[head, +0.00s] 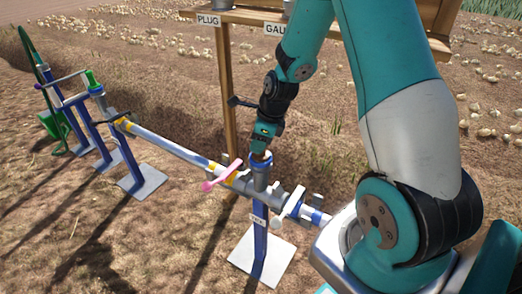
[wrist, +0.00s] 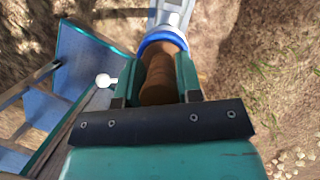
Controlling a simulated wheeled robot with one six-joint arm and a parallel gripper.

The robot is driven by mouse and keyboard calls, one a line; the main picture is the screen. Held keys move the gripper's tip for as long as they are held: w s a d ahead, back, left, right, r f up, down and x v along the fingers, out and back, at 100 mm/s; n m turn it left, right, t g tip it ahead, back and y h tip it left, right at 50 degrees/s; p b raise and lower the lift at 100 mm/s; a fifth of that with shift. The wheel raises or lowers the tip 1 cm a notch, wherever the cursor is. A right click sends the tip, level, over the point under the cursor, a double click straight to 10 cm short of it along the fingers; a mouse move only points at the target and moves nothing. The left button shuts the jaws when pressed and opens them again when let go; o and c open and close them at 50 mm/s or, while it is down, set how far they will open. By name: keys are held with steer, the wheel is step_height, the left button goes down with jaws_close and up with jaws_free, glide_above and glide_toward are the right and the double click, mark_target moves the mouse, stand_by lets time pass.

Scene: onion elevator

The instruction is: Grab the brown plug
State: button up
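The brown plug (wrist: 160,76) stands in the blue-rimmed top of a grey-and-blue pipe fitting (head: 261,171). In the head view only a bit of brown shows under my gripper (head: 261,150). In the wrist view my gripper (wrist: 161,82) has one green finger on each side of the plug, with no clear gap between fingers and plug. The plug's lower end is hidden inside the blue rim (wrist: 162,40).
The fitting is on a blue post with a white foot plate (head: 261,258). A pink-handled valve (head: 221,176) and a white-handled valve (head: 289,207) flank it. A wooden shelf with a PLUG label (head: 208,20) stands behind. Bare soil (head: 170,245) lies at front left.

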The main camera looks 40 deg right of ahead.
steer(key=shift+c, duration=1.4)
